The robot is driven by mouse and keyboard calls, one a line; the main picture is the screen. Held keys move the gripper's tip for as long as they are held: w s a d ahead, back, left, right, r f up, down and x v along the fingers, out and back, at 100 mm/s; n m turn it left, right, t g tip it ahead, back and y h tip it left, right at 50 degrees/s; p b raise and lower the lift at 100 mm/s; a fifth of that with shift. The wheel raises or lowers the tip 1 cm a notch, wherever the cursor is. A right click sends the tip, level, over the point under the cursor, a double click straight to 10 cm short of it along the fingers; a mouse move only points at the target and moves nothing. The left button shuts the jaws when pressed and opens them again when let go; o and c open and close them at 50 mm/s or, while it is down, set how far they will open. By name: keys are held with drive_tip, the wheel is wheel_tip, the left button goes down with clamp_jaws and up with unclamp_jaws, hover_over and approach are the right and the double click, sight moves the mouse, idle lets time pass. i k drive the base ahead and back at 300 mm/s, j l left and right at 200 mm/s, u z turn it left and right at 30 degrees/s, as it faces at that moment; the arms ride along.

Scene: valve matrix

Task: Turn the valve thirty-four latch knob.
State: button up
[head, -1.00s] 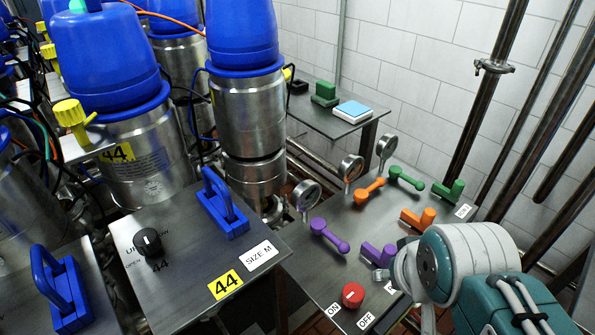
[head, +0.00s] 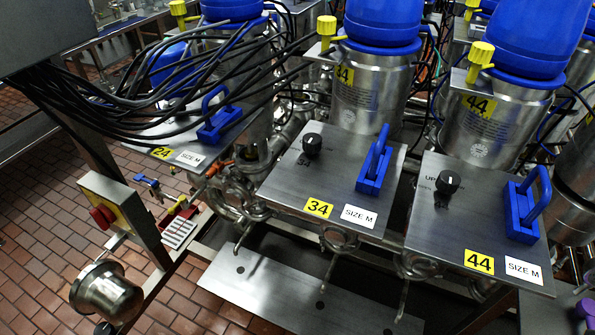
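The valve thirty-four panel (head: 290,196) is a flat steel plate in the middle of the head view, marked with a yellow "34" label (head: 318,207) and a white "SIZE M" label. Its black round latch knob (head: 312,145) sits at the plate's back left; which way its pointer faces is too small to tell. A blue handle (head: 374,162) stands on the same plate to the right of the knob. The valve body with a yellow "34" tag and a blue top (head: 383,22) rises behind. My gripper is not in view.
To the right is the similar valve 44 panel (head: 430,235) with its own black knob (head: 448,182); to the left is the valve 24 panel with a blue handle (head: 219,117). Black cables (head: 110,105) hang at upper left. A red button box (head: 125,215) stands at left. Brick floor shows at lower left.

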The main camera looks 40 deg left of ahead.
sight(326, 25)
drive_tip(key=u, duration=1.35)
